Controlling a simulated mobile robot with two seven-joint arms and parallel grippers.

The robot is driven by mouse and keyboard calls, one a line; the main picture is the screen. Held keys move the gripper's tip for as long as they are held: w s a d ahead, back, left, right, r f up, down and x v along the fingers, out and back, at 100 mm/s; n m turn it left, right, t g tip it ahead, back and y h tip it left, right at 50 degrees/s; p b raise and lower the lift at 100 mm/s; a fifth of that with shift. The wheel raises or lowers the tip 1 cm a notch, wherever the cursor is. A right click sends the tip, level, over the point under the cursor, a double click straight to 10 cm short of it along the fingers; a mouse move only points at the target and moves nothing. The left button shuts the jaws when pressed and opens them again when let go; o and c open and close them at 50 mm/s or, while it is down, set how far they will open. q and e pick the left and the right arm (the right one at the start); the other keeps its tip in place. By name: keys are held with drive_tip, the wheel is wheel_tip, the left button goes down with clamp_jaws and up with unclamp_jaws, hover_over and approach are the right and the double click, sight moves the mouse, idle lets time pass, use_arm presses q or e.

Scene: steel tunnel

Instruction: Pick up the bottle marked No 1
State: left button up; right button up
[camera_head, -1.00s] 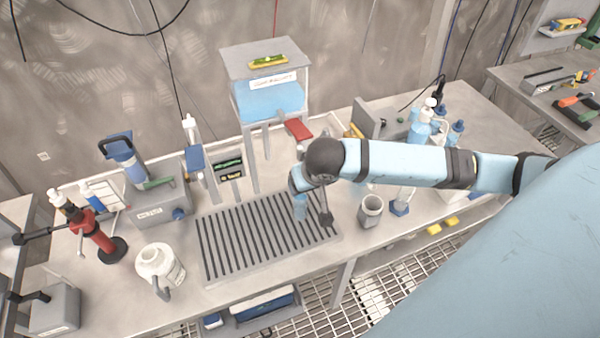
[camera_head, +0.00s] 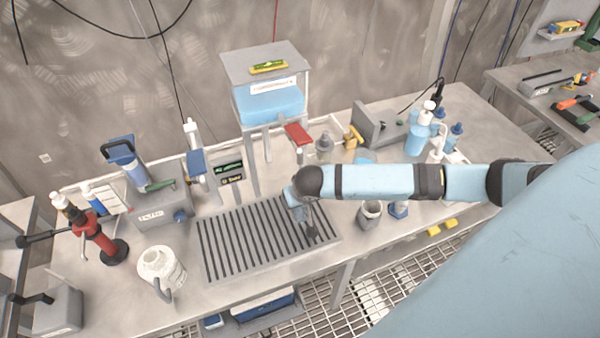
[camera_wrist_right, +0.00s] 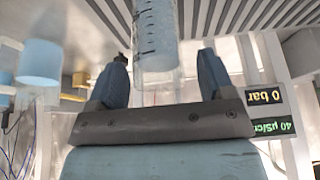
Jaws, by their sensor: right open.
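My right gripper (camera_head: 308,226) points down over the slatted drain tray (camera_head: 225,250). In the right wrist view the gripper (camera_wrist_right: 163,60) is open. A clear graduated vessel with pale blue in it (camera_wrist_right: 155,30) shows between and beyond its fingers; I cannot tell whether they touch it. No "No 1" mark is readable on any bottle. Blue-tinted bottles (camera_head: 417,140) stand at the back right of the bench. A grey-clear bottle (camera_head: 324,147) stands behind my right arm. My left gripper is not in view.
A small stand with a blue tank (camera_head: 268,103) rises behind the tray. A white jug (camera_head: 160,268) stands to its left, near a red and black device (camera_head: 98,238). A grey cup (camera_head: 370,214) is right of the tray. Much of the tray is clear.

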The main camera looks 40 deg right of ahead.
drive_tip(key=c, duration=1.4)
